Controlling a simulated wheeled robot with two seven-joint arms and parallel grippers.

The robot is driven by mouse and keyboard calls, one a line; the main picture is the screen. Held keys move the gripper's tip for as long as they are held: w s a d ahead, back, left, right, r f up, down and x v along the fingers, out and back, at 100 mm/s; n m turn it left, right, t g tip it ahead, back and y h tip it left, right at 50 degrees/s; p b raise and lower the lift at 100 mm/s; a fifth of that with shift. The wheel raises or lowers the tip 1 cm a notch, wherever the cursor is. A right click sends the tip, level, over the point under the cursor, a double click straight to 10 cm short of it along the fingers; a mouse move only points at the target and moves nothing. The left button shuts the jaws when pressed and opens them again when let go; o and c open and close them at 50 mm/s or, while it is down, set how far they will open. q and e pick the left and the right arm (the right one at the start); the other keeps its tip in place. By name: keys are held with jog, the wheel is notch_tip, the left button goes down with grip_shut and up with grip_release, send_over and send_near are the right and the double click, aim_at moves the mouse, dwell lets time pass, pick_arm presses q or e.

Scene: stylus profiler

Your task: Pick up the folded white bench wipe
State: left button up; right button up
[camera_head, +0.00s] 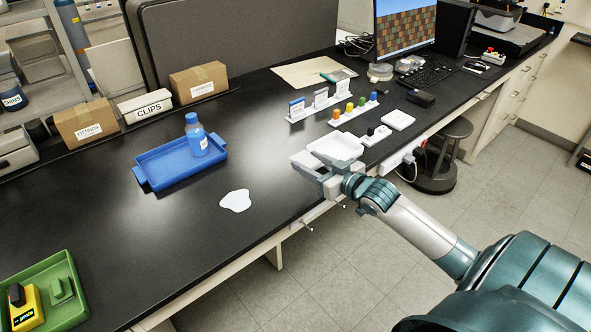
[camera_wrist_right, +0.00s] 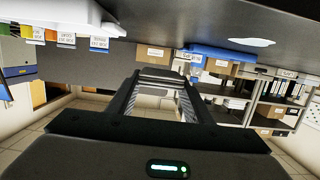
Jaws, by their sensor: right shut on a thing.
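In the right wrist view my right gripper's fingers (camera_wrist_right: 160,84) point away from the camera; the wipe is hard to make out there. Whether the wipe is clear of the bench top cannot be told. My left gripper is not in view.
A pale spill (camera_head: 235,201) lies on the bench left of my gripper. Beyond it, a blue tray (camera_head: 165,175) holds a blue bottle (camera_head: 196,138). A green tray (camera_head: 70,300) is near left.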

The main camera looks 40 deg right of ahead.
jog(key=shift+s+d+r+b, duration=0.15)
jog(key=shift+s+d+r, duration=0.1)
jog(key=shift+s+r, duration=0.35)
jog(key=shift+s+d+r+b, duration=0.15)
jog(key=shift+s+d+r, duration=0.15)
jog(key=shift+s, duration=0.5)
jog(key=shift+s+d+r+b, duration=0.15)
jog(key=shift+s+d+r, duration=0.1)
jog(key=shift+s+r, duration=0.35)
jog(key=shift+f, duration=0.15)
